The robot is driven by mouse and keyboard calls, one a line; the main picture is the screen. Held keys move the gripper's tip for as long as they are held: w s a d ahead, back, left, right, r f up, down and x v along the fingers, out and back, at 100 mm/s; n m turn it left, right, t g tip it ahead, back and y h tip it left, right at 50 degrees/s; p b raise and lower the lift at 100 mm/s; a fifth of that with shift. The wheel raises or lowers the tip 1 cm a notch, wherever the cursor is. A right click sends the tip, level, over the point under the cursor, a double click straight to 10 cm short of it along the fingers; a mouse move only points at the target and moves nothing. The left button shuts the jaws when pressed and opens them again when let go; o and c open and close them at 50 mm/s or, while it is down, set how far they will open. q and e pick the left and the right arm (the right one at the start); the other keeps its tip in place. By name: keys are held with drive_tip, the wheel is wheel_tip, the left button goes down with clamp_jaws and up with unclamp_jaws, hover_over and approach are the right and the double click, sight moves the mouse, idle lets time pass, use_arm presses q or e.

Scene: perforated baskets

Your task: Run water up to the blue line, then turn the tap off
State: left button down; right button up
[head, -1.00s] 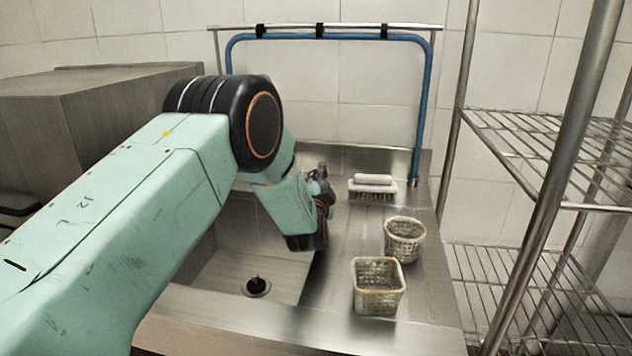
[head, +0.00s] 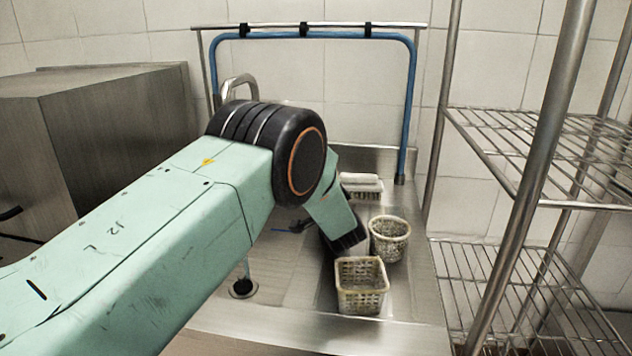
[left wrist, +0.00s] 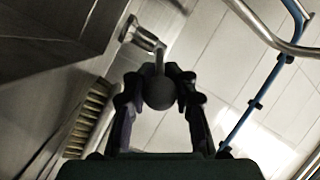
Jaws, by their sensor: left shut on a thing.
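The tap's curved metal spout (head: 240,84) rises behind my left arm. In the left wrist view my left gripper (left wrist: 160,82) is shut on a dark round knob (left wrist: 159,95) on a thin stem, which leads up to a metal tap fitting (left wrist: 143,36). In the head view my arm hides most of the gripper and the knob. A thin pale blue strip that looks like running water (head: 246,267) comes down to the sink drain (head: 242,288). A short blue line (head: 284,231) shows on the sink wall. The water level cannot be made out. My right gripper is out of view.
Two perforated baskets, one square (head: 361,300) and one round (head: 389,252), stand on the counter right of the sink. A brush (head: 361,182) lies behind them. A blue pipe (head: 406,110) frames the back. A wire shelf (head: 520,285) stands at the right.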

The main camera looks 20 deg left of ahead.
use_arm(q)
drive_tip(key=shift+r, duration=0.25)
drive_tip(key=c, duration=1)
unclamp_jaws()
drive_tip(key=shift+f, duration=0.2)
drive_tip(key=shift+r, duration=0.1)
drive_tip(key=r, duration=0.9)
drive_tip(key=shift+s+d+r, duration=0.1)
drive_tip(key=shift+s+r, duration=0.1)
drive_tip(key=shift+w+r, duration=0.1)
drive_tip(key=shift+r, duration=0.05)
drive_tip(key=shift+w, duration=0.15)
